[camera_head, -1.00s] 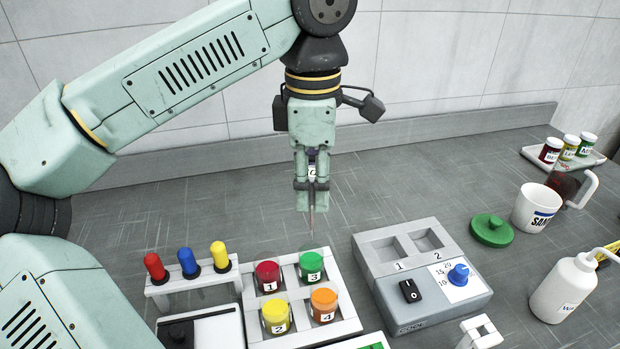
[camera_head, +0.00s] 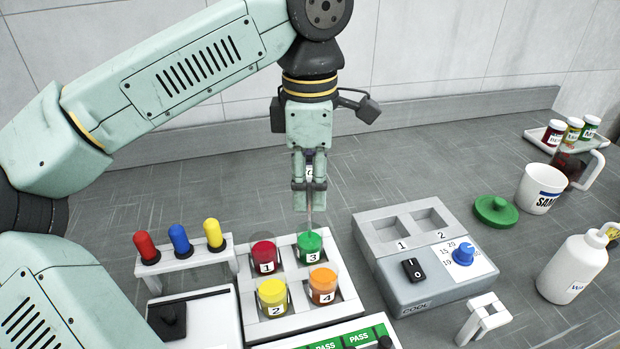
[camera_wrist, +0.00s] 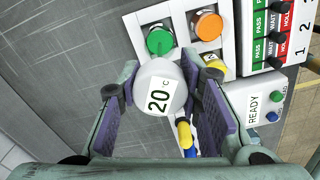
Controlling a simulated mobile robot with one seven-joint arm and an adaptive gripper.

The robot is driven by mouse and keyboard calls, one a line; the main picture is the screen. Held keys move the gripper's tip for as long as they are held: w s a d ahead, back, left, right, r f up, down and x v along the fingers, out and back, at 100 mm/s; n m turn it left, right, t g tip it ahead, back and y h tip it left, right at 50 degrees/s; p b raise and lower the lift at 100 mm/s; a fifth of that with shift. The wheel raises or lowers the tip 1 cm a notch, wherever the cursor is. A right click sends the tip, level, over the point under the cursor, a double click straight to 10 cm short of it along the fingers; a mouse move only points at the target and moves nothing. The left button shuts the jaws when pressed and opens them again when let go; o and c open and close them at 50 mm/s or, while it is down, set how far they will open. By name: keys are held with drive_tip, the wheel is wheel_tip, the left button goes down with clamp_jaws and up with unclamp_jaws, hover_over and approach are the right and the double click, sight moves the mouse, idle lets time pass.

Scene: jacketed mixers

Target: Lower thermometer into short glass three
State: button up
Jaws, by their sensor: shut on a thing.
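My gripper (camera_head: 310,190) is shut on the thermometer, holding it upright above the rack. The thermometer's thin probe (camera_head: 309,222) points down at glass three (camera_head: 310,247), which holds green liquid. In the head view the probe tip is at the top of this glass; I cannot tell how far inside it is. In the wrist view the thermometer's round white head (camera_wrist: 159,88) reads 20 °C between the two finger pads. The green glass (camera_wrist: 160,41) shows just beyond it. Glasses one (camera_head: 264,257), two (camera_head: 273,297) and four (camera_head: 323,285) stand in the same rack.
A white stand with red, blue and yellow-capped pieces (camera_head: 180,242) is left of the rack. A grey cooler unit (camera_head: 420,265) is to the right. A green lid (camera_head: 495,211), a SAND cup (camera_head: 538,190) and a wash bottle (camera_head: 572,268) lie farther right.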

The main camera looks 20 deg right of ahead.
sight(310, 199)
drive_tip(key=shift+f+b, duration=1.5)
drive_tip(key=shift+f, duration=0.75)
drive_tip(key=o, duration=1)
drive_tip(key=shift+o, duration=0.2)
drive_tip(key=o, duration=0.5)
drive_tip(key=shift+c, duration=0.2)
drive_tip(key=shift+r, duration=0.15)
drive_tip(key=shift+r+p, duration=2.4)
drive_tip(key=shift+r, duration=0.5)
